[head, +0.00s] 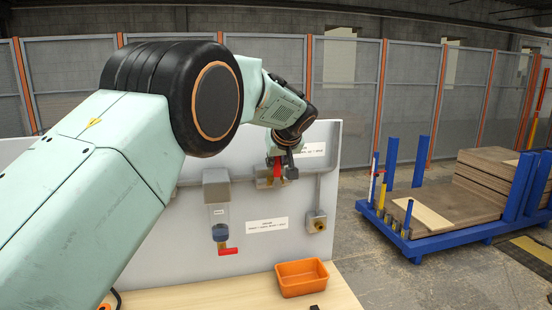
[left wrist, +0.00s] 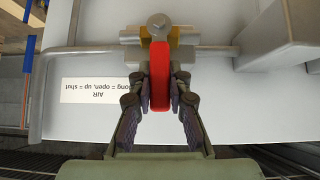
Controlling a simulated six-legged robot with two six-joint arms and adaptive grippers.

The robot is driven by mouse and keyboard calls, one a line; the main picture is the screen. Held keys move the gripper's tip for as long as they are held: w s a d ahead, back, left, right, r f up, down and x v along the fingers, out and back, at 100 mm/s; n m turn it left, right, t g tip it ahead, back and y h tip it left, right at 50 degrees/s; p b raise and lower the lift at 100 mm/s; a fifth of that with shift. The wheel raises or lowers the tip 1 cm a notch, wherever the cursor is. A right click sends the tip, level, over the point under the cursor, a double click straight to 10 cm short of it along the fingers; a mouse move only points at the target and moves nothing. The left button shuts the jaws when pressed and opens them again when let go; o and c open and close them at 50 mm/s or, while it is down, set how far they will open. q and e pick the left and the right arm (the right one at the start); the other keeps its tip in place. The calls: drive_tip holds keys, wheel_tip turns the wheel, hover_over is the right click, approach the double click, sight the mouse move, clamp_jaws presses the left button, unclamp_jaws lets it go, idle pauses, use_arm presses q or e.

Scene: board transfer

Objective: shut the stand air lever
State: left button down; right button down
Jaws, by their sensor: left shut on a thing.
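The red air lever (head: 277,169) is on a valve on the horizontal pipe of the grey panel (head: 188,245). It points upward from its pivot, across the pipe rather than along it. It also shows large in the left wrist view (left wrist: 160,80), where the picture is upside down. My left gripper (head: 282,162) is shut on the lever, with one finger on each side of it (left wrist: 160,95). The label beside it (left wrist: 95,91) reads AIR, with along as open and up as shut. My right gripper is not in view.
A clear-bowled unit (head: 217,205) with a second red handle (head: 228,251) hangs left of the valve. An orange bin (head: 302,278) sits on the wooden bench (head: 240,296). A blue cart (head: 440,230) with boards stands on the floor at right. Mesh fencing runs behind.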

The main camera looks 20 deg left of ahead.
use_arm(q)
drive_tip(key=shift+w+d+r, duration=0.1)
drive_tip(key=shift+w+r, duration=0.05)
drive_tip(key=shift+r, duration=0.1)
idle(0.3)
drive_tip(key=c, duration=1.2)
unclamp_jaws()
drive_tip(key=shift+f, duration=0.2)
drive_tip(key=v, duration=1.2)
drive_tip(key=shift+w+d, duration=0.1)
drive_tip(key=shift+d, duration=0.05)
drive_tip(key=shift+d+f, duration=0.1)
